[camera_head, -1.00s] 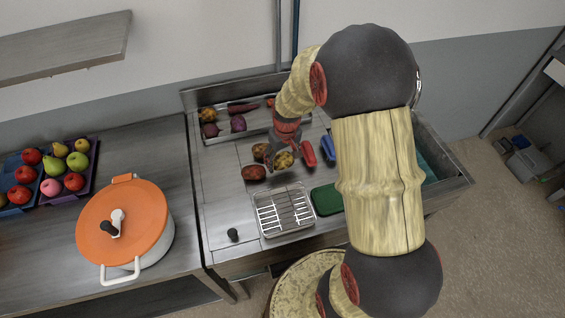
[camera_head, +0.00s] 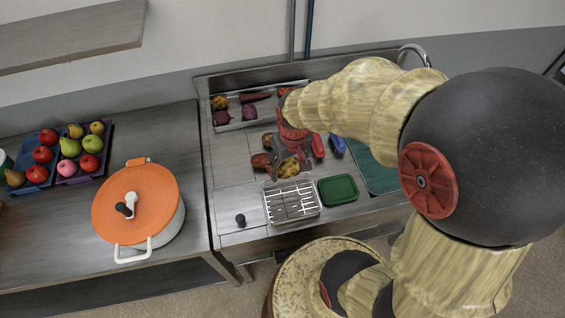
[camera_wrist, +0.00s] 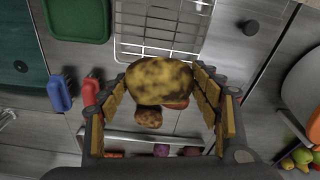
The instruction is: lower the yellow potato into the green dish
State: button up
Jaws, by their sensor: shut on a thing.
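The yellow potato (camera_head: 289,169), mottled with brown, is between the fingers of my gripper (camera_head: 288,158), which is shut on it. In the wrist view the potato (camera_wrist: 153,83) fills the space between the finger pads of my gripper (camera_wrist: 158,80) and seems held above the counter. The green dish (camera_head: 338,189) is a small rounded rectangle on the counter, to the right of and nearer than the potato. The dish (camera_wrist: 77,18) also shows at the top left of the wrist view, cut by the edge. My gripper is not over the dish.
A wire rack (camera_head: 292,201) stands beside the dish, just in front of the potato. Red (camera_head: 318,146) and blue (camera_head: 338,145) brushes lie behind the dish. A vegetable tray (camera_head: 236,122) stands at the back.

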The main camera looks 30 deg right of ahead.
jog(key=s+d, duration=0.4)
jog(key=d, duration=0.3)
jog(key=b, duration=0.6)
send_over(338, 189)
jog(key=f, duration=0.7)
jog(key=shift+s+f, duration=0.15)
jog(key=shift+s, duration=0.15)
jog(key=shift+f, duration=0.4)
jog(key=shift+f+b, duration=2)
jog(key=shift+f, duration=0.45)
dwell(1.0)
jog(key=o, duration=1.3)
